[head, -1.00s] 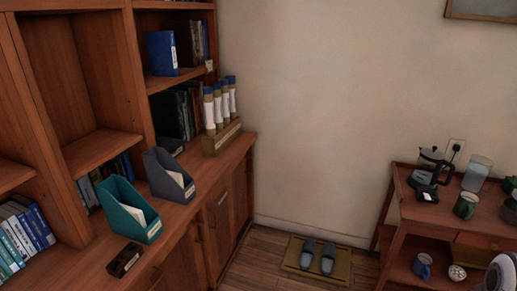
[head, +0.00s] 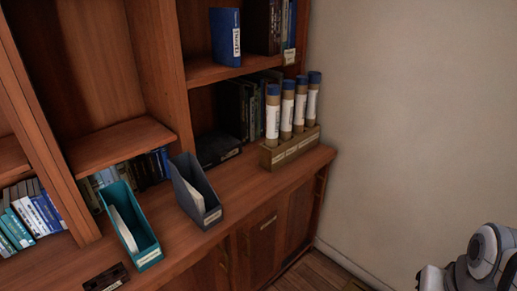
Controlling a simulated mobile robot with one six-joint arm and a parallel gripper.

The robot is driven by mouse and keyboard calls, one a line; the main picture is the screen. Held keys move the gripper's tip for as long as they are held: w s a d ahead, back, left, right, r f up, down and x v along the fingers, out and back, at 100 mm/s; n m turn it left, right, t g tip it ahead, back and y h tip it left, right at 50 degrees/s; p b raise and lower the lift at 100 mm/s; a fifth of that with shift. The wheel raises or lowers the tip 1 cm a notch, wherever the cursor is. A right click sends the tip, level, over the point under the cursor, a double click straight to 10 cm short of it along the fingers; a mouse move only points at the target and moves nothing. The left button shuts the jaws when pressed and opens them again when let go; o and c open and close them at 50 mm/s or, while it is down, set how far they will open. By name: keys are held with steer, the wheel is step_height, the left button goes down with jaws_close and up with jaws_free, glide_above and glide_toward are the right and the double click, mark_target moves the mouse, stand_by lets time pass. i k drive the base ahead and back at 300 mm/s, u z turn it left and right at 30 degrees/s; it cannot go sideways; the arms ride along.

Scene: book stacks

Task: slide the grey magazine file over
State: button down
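The grey magazine file (head: 196,193) stands upright on the wooden counter of the bookcase, with pale papers inside and a small label low on its front. A teal magazine file (head: 133,226) stands to its left, apart from it by a small gap. Part of my arm shows at the lower right edge, far from the file. My gripper's fingers are not in view.
A holder (head: 291,147) with several blue-capped tubes stands right of the grey file. A dark box (head: 217,149) lies behind it. A small dark object (head: 107,279) lies at the counter's front left. Bare counter (head: 243,180) lies between the grey file and the holder.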

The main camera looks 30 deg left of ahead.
mark_target(195, 193)
steer(key=u, duration=0.75)
steer(key=i, duration=1.25)
steer(key=u, duration=0.65)
steer(key=i, duration=0.25)
steer(key=u, duration=0.35)
steer(key=k, duration=0.65)
steer(key=u, duration=0.2)
steer(key=i, duration=0.7)
steer(key=z, duration=0.15)
